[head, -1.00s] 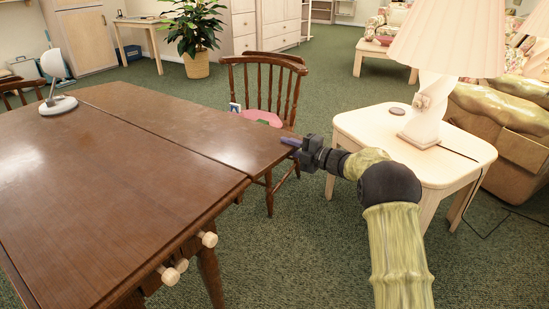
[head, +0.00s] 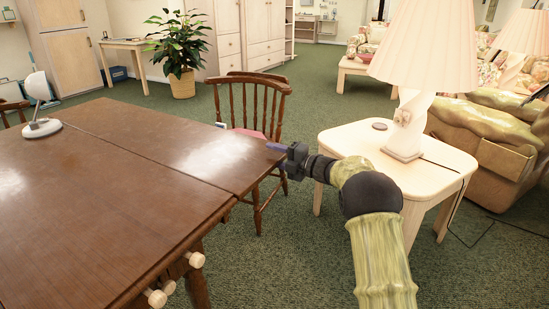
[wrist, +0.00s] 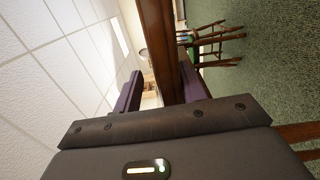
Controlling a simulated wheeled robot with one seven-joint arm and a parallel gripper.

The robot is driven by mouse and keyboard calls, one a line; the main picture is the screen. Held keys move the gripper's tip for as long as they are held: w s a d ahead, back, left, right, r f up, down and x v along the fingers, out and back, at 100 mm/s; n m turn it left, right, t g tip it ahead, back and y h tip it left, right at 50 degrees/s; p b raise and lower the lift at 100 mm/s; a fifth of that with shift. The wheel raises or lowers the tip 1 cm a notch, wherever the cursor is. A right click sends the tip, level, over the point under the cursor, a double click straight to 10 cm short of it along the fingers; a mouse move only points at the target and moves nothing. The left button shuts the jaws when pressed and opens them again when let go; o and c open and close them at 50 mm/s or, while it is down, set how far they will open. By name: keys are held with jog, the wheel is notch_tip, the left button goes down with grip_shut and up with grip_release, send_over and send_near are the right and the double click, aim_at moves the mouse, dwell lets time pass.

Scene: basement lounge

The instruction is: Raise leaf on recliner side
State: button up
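The dark brown wooden table (head: 90,220) fills the left of the head view. Its leaf (head: 205,153) lies on the right, recliner side, beyond a seam, and looks about level with the top. My gripper (head: 276,149) is at the leaf's right corner. In the wrist view my gripper (wrist: 158,90) has its fingers apart. The leaf's edge (wrist: 158,45) runs between them, close to the right finger, with a gap to the left finger. I cannot tell whether that finger touches the leaf. The leaf's underside and supports are hidden in the head view.
A wooden chair (head: 256,105) stands behind the leaf, its pink cushion (head: 250,134) mostly hidden. A cream side table (head: 360,138) with a lamp (head: 408,110) stands right of the leaf, beside the recliner (head: 485,140). A white desk lamp (head: 42,128) stands on the table. Green carpet lies between the tables.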

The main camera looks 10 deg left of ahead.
jog(key=shift+f, duration=0.2)
jog(key=p+v, duration=0.4)
jog(key=v, duration=1.3)
jog(key=shift+s+d, duration=0.15)
